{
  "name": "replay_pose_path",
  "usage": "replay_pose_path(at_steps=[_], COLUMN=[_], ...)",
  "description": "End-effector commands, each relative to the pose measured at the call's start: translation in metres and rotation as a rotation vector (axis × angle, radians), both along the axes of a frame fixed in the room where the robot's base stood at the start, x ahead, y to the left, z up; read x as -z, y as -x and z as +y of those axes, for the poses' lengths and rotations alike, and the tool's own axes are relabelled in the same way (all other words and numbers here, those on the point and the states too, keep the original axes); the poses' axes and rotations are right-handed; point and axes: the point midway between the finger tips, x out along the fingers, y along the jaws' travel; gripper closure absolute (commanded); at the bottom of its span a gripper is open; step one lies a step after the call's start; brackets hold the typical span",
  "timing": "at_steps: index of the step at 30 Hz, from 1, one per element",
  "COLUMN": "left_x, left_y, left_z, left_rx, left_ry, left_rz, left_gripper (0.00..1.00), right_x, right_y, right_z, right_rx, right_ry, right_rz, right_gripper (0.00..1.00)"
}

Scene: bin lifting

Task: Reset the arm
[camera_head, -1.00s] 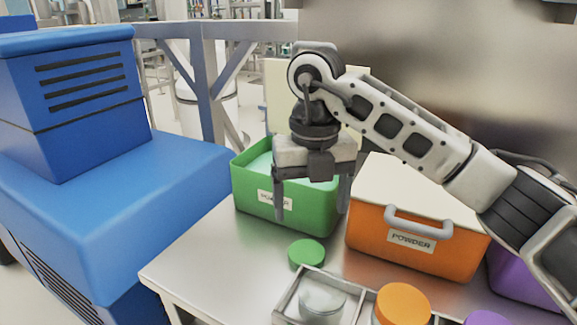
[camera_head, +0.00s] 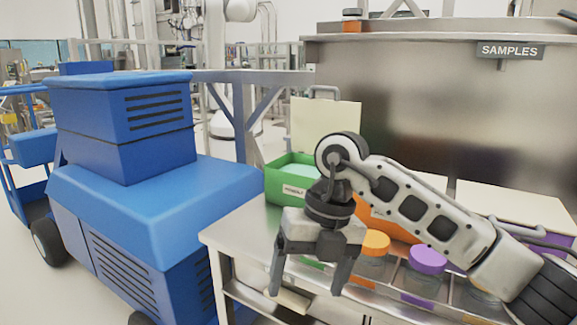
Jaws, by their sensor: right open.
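My right arm comes in from the right side of the view. Its gripper (camera_head: 308,284) points down over the front edge of the steel table (camera_head: 238,232), with its two fingers spread apart and nothing between them. The green bin (camera_head: 284,186) stands behind it with its pale lid (camera_head: 326,126) raised. The arm hides much of the orange bin (camera_head: 375,212). My left gripper is not in view.
Jars with an orange lid (camera_head: 374,243) and a purple lid (camera_head: 428,260) stand right of the gripper. A purple bin (camera_head: 545,213) is at the far right. A large blue machine (camera_head: 160,190) stands left of the table. A steel tank (camera_head: 440,110) is behind.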

Motion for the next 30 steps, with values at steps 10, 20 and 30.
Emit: replay_pose_path(at_steps=[10,20,30], left_x=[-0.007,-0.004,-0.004], left_y=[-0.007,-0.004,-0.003], left_z=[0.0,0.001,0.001], left_rx=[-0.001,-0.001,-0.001], left_ry=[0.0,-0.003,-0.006], left_rz=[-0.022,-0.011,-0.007], left_gripper=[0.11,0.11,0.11], right_x=[0.022,-0.041,0.108], right_y=[0.073,0.083,0.041], right_z=[0.09,0.103,-0.043], right_rx=[-0.128,0.401,1.854], right_ry=[-0.624,-1.705,-1.899], right_rz=[0.258,0.584,0.681], right_gripper=[0.19,0.19,0.19])
